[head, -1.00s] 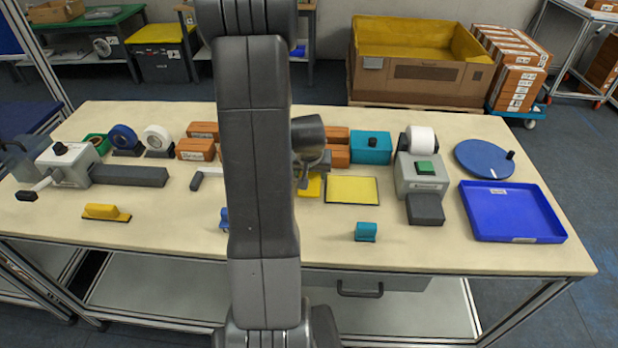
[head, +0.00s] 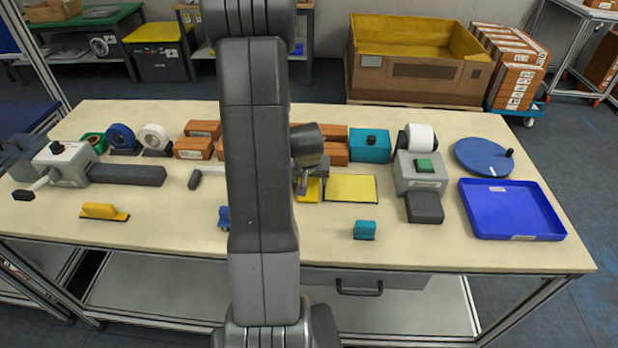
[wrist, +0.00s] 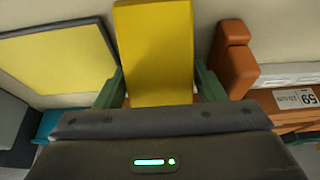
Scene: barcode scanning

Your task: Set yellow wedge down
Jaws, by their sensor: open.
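The yellow wedge (wrist: 155,40) stands between the two green fingertips of my gripper (wrist: 160,86) in the wrist view. The gripper is open around it, with one finger on each side; whether either touches it is hard to tell. In the head view part of the wedge (head: 313,190) shows on the table just left of the yellow square pad (head: 351,188). My arm hides its left part and most of my gripper there. The pad (wrist: 60,62) also shows left of the wedge in the wrist view, apart from it.
Orange-brown boxes (head: 334,153) stand behind the wedge, and an orange-brown piece (wrist: 236,62) is close on its right in the wrist view. A teal block (head: 370,146) is behind the pad. A small teal piece (head: 365,230) is near the front edge. Bare tabletop lies in front.

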